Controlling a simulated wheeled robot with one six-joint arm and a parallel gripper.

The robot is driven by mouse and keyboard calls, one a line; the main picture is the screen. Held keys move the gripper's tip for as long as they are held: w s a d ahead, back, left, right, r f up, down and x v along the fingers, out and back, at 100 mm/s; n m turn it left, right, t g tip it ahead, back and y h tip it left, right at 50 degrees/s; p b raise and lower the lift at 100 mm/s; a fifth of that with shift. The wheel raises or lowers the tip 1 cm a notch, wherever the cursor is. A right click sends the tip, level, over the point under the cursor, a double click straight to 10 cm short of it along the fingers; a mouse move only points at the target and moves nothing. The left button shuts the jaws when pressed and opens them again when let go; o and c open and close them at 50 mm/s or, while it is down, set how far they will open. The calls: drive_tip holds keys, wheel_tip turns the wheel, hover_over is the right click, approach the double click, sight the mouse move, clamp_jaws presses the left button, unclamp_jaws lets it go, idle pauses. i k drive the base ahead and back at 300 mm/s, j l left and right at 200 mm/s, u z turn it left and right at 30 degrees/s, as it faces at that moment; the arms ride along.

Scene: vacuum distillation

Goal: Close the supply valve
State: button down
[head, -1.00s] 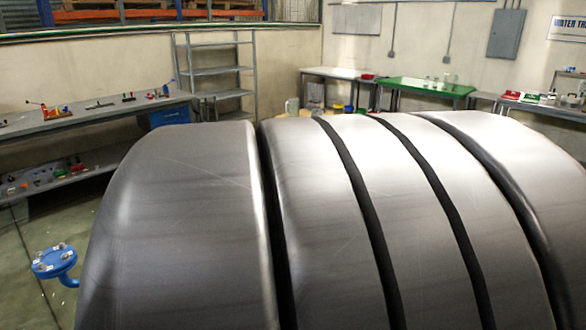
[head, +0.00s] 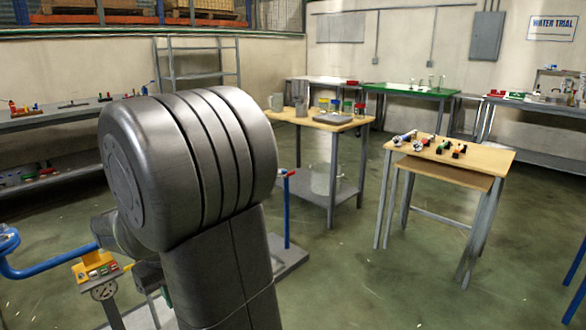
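A blue pipe (head: 55,267) with a blue flange (head: 8,240) at its end is at the left edge of the head view. A red handle (head: 286,173) tops an upright blue pipe (head: 286,215) just right of my arm. I cannot tell which of these is the supply valve, or whether it is open. My arm's large grey link fills the left middle and hides what is behind it. My gripper does not show.
A wooden-topped table (head: 330,121) with jars stands behind my arm. A second wooden table (head: 490,158) with small tools is at the right. A long bench (head: 60,118) runs along the left wall. The green floor (head: 350,285) is clear in front of the tables.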

sight(291, 173)
drive_tip(key=i+l, duration=0.2)
drive_tip(key=i, duration=0.4)
drive_tip(key=i+l, duration=0.2)
drive_tip(key=i, duration=0.35)
drive_tip(key=i+l+z, duration=0.1)
drive_tip(key=i+l, duration=0.15)
drive_tip(key=i, duration=0.35)
drive_tip(key=i+l, duration=0.15)
drive_tip(key=i, duration=0.4)
drive_tip(key=i+l, duration=0.15)
drive_tip(key=i, duration=0.45)
drive_tip(key=i+l+z, duration=0.1)
drive_tip(key=i, duration=0.5)
drive_tip(key=l, duration=0.1)
